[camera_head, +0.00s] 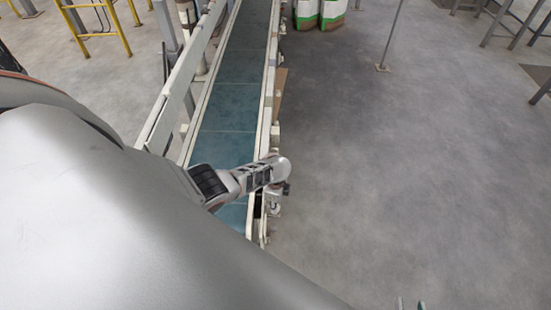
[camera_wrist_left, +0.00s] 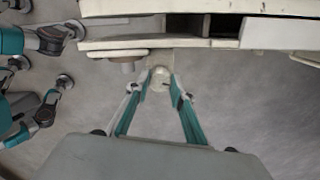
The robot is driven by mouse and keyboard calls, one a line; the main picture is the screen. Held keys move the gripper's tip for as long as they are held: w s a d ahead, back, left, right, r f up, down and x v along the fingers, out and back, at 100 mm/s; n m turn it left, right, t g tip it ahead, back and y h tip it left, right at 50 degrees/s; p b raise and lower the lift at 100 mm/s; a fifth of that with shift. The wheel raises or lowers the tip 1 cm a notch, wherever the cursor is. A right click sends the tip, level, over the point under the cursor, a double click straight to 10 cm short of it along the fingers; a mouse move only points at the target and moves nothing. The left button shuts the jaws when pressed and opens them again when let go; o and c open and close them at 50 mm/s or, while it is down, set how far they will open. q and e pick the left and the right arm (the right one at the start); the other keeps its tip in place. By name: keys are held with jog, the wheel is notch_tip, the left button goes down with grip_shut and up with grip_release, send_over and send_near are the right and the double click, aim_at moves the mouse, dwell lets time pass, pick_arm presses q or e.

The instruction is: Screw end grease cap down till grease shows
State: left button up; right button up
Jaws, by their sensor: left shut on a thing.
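The end grease cap (camera_wrist_left: 160,76) is a small, round, cream-coloured knob below the conveyor's side rail in the left wrist view. My left gripper (camera_wrist_left: 161,84) is shut on it, one teal finger on each side. Whether any grease shows is too small to tell. In the head view my left arm reaches over the conveyor's near end, and its gripper and the cap are hidden or too small to make out.
The conveyor (camera_head: 231,95) has a teal belt and pale side rails. Its frame (camera_wrist_left: 200,28) lies just above the cap in the left wrist view. Green and white bags (camera_head: 320,14) stand at the top. A grey post (camera_head: 392,35) stands right of them.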

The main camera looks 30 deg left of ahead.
pick_arm(q)
jog(key=m, duration=0.6)
jog(key=shift+f, duration=0.1)
jog(key=m+b, duration=0.1)
jog(key=m, duration=0.3)
jog(key=shift+s, duration=0.1)
jog(key=shift+m, duration=1.5)
jog(key=o, duration=1.1)
jog(key=shift+o, duration=0.2)
